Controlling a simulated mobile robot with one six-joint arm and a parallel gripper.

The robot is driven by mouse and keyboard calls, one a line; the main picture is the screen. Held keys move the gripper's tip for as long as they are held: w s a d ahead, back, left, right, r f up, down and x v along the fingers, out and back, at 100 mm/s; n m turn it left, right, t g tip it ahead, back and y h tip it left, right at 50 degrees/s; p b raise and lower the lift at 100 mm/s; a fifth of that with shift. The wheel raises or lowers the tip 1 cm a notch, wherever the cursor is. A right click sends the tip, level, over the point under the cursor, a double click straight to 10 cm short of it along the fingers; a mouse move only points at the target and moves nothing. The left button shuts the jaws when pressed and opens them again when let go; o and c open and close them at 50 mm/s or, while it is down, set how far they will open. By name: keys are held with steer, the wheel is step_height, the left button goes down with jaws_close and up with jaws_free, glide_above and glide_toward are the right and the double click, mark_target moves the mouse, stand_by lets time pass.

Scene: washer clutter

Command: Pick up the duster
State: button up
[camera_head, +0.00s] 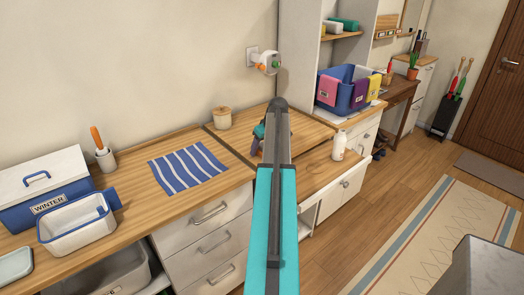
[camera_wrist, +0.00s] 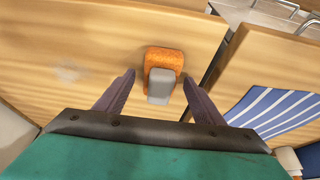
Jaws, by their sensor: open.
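An orange block with a grey top or handle, which looks like the duster (camera_wrist: 163,62), lies on the wooden counter in the wrist view. My gripper (camera_wrist: 158,79) is open, with one dark finger on each side of the duster's near end. The fingers appear apart from it, and I cannot tell how far above the counter they are. In the head view my gripper (camera_head: 256,146) is partly seen over the counter behind my arm. The duster is hidden there.
A blue striped cloth (camera_head: 188,170) lies on the counter (camera_head: 135,205) left of my arm. A lidded jar (camera_head: 222,118) stands behind, and a white bottle (camera_head: 339,145) stands to the right. A blue basket with cloths (camera_head: 334,88) is farther right.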

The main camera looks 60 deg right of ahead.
mark_target(261, 143)
steer(key=shift+c, duration=0.3)
steer(key=c, duration=1.1)
steer(key=shift+r, duration=0.15)
steer(key=shift+r+b, duration=0.5)
steer(key=shift+r, duration=0.25)
steer(key=shift+r+b, duration=0.4)
steer(key=shift+r, duration=0.5)
steer(key=s+d+b, duration=0.1)
steer(key=s, duration=0.6)
steer(key=s+d+r+b, duration=0.1)
steer(key=s+d+b, duration=0.1)
steer(key=s, duration=0.6)
steer(key=shift+s+d+r+b, duration=0.15)
steer(key=shift+s+r+b, duration=0.1)
steer(key=shift+s+b, duration=0.05)
